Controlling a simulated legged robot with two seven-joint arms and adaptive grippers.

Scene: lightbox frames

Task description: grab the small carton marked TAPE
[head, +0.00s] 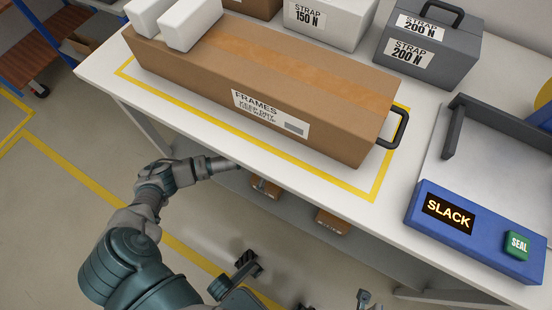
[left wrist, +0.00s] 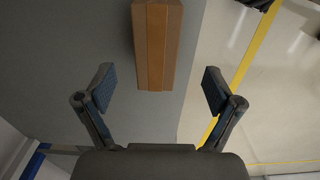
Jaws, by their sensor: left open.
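Two small brown cartons show below the table edge in the head view: one on the left (head: 262,187) and one on the right (head: 333,221). Their markings are too small to read surely, so I cannot tell which says TAPE. My left arm reaches in under the tabletop, which hides the gripper there. In the left wrist view my left gripper (left wrist: 157,78) is open and empty. A brown carton (left wrist: 158,40) with a tan tape strip lies ahead, its near end between the fingertips in the picture. No label shows on it there.
The white table (head: 222,128) overhangs the grey lower shelf (left wrist: 170,115). On top stand a long FRAMES carton (head: 335,125), STRAP boxes (head: 425,60) and a blue sealer (head: 480,240) reading SLACK. The floor (head: 60,170) with yellow lines is clear at left.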

